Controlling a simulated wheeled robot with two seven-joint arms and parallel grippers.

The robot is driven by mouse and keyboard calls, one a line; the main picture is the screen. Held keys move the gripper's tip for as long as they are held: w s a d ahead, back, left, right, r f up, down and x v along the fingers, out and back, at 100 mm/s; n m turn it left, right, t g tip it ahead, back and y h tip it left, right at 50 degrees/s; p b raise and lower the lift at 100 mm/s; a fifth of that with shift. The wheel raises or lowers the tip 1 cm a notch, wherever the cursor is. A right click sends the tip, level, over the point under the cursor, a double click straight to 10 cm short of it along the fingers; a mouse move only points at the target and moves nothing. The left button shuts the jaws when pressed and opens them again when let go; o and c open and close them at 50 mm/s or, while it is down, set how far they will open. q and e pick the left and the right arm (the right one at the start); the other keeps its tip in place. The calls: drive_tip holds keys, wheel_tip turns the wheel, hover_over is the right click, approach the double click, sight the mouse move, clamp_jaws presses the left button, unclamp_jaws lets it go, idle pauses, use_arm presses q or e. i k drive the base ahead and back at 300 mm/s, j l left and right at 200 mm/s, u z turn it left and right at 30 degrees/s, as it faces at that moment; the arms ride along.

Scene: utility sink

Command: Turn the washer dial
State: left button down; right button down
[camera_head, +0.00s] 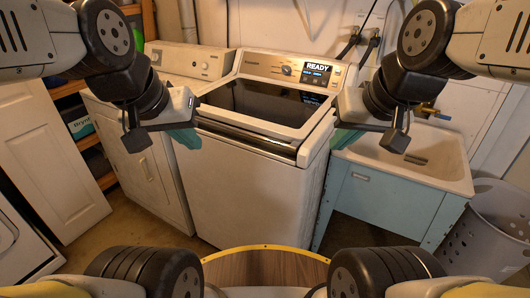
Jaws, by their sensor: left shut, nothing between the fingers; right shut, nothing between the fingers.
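The white top-load washer (245,180) stands in the middle, with a dark glass lid. Its dial (287,70) is a small round knob on the rear control panel (262,66), left of a lit display (318,70) reading READY. My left gripper (187,138) is shut and empty, with teal fingers in front of the washer's left side. My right gripper (346,138) is shut and empty, near the washer's front right corner and the sink. Both are nearer to me than the dial and apart from it. Which way the dial points is too small to tell.
A second white machine (205,66) with knobs stands left of the washer. A utility sink (440,163) on a blue cabinet (375,205) stands right, beside a grey perforated basket (495,225). Wooden shelves and a white door (45,165) are at left. The floor before the washer is open.

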sight(287, 70)
drive_tip(key=i+j+u, duration=0.15)
drive_tip(key=i+u, duration=0.2)
drive_tip(key=i, duration=0.15)
drive_tip(key=i+u, duration=0.3)
drive_tip(key=i, duration=0.2)
